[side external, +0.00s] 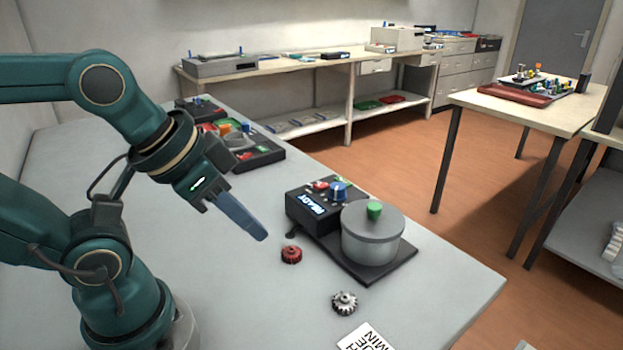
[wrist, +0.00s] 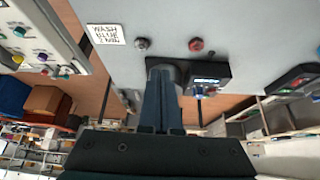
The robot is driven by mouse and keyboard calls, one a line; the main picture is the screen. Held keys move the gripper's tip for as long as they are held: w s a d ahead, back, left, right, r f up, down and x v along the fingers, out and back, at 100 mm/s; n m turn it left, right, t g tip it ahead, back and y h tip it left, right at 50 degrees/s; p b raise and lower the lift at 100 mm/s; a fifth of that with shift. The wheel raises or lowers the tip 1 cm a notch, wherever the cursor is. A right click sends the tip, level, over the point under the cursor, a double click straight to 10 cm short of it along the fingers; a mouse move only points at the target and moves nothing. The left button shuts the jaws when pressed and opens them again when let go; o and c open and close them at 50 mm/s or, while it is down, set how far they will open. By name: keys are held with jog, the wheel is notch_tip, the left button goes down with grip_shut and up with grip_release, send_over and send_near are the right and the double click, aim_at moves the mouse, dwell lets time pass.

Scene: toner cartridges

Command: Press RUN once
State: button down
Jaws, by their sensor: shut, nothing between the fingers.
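A black control box (side external: 318,207) stands on the grey bench, with a lit display (side external: 312,205) that seems to read READY. Its top carries a blue knob (side external: 338,190), red parts and a small green part; I cannot read a RUN label. The box also shows in the wrist view (wrist: 213,70), right of my fingers. Beside it, a grey lidded pot (side external: 372,240) with a green lid knob (side external: 374,209) sits on a black base. My gripper (side external: 265,238) is shut and empty, raised left of the box and apart from it. In the wrist view its fingers partly hide the pot.
A red gear (side external: 291,254) and a silver gear (side external: 344,302) lie in front of the box and pot. A printed card (side external: 365,338) lies at the bench's near edge. The bench left of the gears is clear.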

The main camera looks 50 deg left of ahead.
jog(key=w+r+n+t+h, duration=0.1)
jog(key=w+r+h, duration=0.1)
jog(key=w+r, duration=0.5)
jog(key=w+r+t+h, duration=0.1)
jog(key=w+r, duration=0.2)
jog(key=w, duration=0.8)
jog(key=w+a+f+n, duration=0.2)
jog(key=w+a+f, duration=0.3)
jog(key=a, duration=0.3)
jog(key=w+a+f+n, duration=0.3)
jog(key=w+a, duration=0.3)
jog(key=a, duration=0.2)
jog(key=shift+f+t+y, duration=0.3)
jog(key=shift+f+t, duration=0.1)
jog(key=shift+f, duration=0.45)
jog(key=shift+f, duration=4.4)
